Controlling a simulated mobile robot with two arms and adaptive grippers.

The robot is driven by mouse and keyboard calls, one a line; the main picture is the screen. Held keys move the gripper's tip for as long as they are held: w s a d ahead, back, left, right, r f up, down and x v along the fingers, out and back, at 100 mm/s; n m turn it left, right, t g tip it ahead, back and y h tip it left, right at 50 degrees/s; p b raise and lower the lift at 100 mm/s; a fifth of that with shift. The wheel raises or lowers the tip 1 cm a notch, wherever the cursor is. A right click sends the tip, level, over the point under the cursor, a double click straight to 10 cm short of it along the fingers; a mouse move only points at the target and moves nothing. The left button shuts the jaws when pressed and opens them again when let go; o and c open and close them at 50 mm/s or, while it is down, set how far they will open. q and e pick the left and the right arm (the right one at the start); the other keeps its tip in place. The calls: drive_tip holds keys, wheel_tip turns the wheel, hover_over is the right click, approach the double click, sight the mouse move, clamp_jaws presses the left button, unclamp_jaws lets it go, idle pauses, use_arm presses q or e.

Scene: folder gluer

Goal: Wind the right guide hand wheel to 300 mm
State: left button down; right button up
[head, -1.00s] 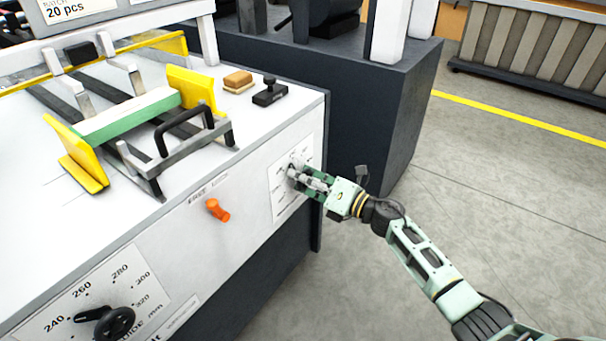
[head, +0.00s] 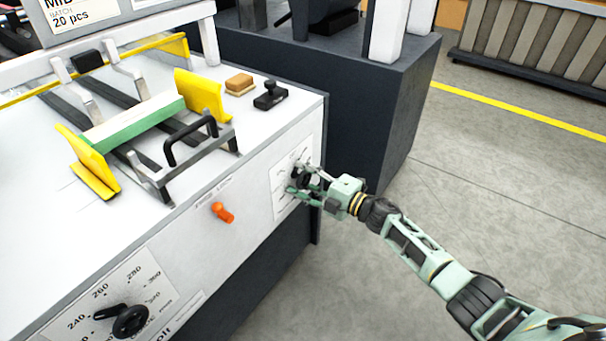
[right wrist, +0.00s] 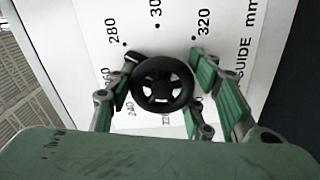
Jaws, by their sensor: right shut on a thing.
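The right guide hand wheel (right wrist: 162,84) is black, on a white dial plate (right wrist: 180,30) with printed numbers including 280 and 320. My right gripper (right wrist: 164,92) is shut on this wheel, with a green-padded finger at each side of it. In the head view my right gripper (head: 303,183) reaches the dial plate at the right end of the machine's front panel, largely hiding the wheel. My left gripper is not in view.
Another black hand wheel (head: 130,320) with its dial is at the lower left of the panel. An orange knob (head: 222,212) sticks out between the two. A black stamp-like block (head: 270,97) and a brown block (head: 239,84) lie on top. Grey floor is free to the right.

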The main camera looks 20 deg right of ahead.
drive_tip(key=m+p, duration=0.1)
drive_tip(key=m, duration=0.4)
drive_tip(key=shift+w+d+r+m+p, duration=0.1)
drive_tip(key=shift+w+r+m+p, duration=0.1)
drive_tip(key=shift+m+p, duration=0.15)
drive_tip(key=shift+f+m+p, duration=0.1)
drive_tip(key=shift+m+p, duration=0.2)
drive_tip(key=shift+m, duration=0.95)
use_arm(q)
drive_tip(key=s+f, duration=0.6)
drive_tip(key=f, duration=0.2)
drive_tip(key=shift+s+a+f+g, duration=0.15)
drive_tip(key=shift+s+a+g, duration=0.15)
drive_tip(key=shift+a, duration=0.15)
use_arm(e)
drive_tip(key=shift+m, duration=1.4)
use_arm(q)
drive_tip(key=shift+p, duration=0.3)
use_arm(e)
drive_tip(key=shift+d, duration=0.1)
drive_tip(key=o, duration=1.1)
drive_tip(key=shift+f, duration=0.15)
drive_tip(key=shift+o, duration=0.2)
drive_tip(key=shift+s, duration=0.1)
